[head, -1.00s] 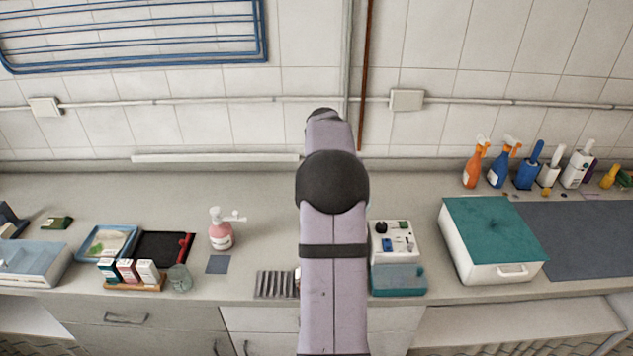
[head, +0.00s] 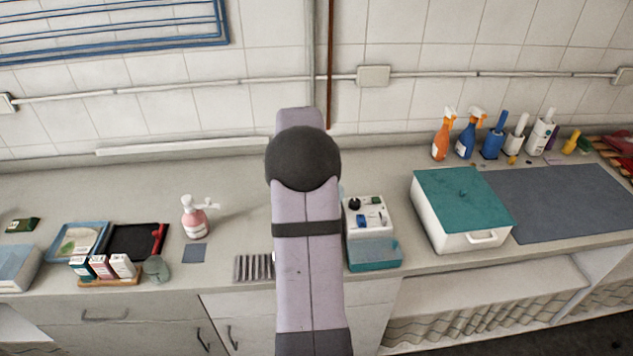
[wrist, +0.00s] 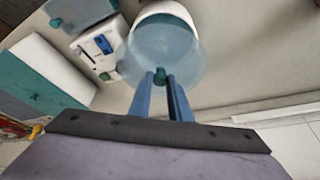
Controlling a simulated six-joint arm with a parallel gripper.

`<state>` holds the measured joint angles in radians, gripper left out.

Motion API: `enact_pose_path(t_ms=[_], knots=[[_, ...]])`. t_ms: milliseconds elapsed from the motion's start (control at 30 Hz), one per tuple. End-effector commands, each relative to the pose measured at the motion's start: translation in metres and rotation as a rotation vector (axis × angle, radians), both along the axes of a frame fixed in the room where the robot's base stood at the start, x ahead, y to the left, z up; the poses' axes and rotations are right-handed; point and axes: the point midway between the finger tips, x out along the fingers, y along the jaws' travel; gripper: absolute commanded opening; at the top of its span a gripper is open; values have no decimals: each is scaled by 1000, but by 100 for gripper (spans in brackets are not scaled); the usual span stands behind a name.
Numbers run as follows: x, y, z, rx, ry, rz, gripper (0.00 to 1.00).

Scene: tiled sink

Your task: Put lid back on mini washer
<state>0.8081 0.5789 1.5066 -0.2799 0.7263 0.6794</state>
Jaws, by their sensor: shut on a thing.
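In the wrist view, my gripper (wrist: 163,82) is shut on the small teal knob of a round, see-through bluish lid (wrist: 150,52). The lid overlaps the near part of a white round tub (wrist: 165,10). I cannot tell whether the lid touches the tub's rim. A white control panel with a blue switch and dark knob (wrist: 100,45) is beside the tub, and in the head view the panel (head: 369,217) stands just right of my arm. My arm hides the gripper, lid and most of the tub in the head view.
A white box with a teal top (head: 465,205) stands to the right. A pink pump bottle (head: 195,218), a ribbed grey rack (head: 254,268) and a tray of small boxes (head: 106,270) are on the left. Spray bottles (head: 442,135) line the back wall.

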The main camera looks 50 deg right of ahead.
Motion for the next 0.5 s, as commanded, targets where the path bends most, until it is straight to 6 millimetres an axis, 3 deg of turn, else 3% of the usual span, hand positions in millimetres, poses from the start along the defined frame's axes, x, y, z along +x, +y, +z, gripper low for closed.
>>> enact_pose_path(t_ms=[500], knots=[[0,0,-43,1,1,-1,0]])
